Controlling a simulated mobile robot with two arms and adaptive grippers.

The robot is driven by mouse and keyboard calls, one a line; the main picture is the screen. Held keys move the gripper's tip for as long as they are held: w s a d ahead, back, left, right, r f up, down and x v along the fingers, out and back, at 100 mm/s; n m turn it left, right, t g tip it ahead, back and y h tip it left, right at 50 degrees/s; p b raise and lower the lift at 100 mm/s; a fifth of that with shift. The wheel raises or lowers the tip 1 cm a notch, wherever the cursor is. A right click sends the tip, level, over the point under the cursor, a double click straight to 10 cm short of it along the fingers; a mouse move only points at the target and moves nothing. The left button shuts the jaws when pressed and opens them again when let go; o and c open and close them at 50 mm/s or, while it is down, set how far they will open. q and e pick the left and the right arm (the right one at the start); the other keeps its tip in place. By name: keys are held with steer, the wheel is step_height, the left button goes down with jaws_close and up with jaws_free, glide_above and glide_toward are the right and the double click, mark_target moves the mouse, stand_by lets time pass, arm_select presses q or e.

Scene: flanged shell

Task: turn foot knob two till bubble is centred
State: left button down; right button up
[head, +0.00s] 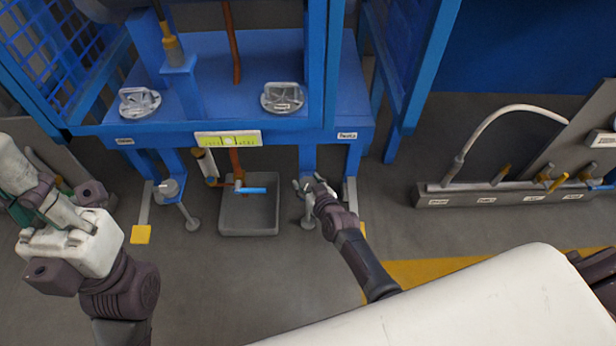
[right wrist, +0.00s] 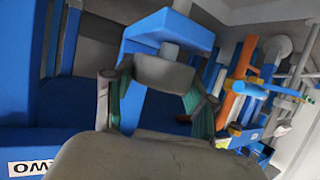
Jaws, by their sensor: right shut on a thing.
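The blue stand carries a yellow-green level (head: 228,140) on its front edge. A pale round spot shows near the level's middle; the exact bubble position is too small to tell. My right gripper (head: 312,184) is at the stand's right front foot, below the small label (head: 347,135). In the right wrist view it is shut on a grey knob (right wrist: 165,72) under a blue block, with green pads at both sides. Another grey foot knob (head: 168,187) is at the left front foot. My left gripper (head: 38,195) is at the left edge, away from the stand; its jaws are unclear.
A grey bin (head: 249,215) stands under the stand, below a blue-handled valve (head: 252,190). A grey rack (head: 515,190) with a white hose and several taps stands at the right. Blue mesh guards (head: 50,45) flank the stand. Floor between stand and rack is clear.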

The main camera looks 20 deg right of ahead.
stand_by(0.4)
steer(key=o, duration=1.2)
steer(key=shift+c, duration=0.2)
steer(key=a+v, duration=0.1)
steer(key=v, duration=1.1)
steer(key=shift+d, duration=0.3)
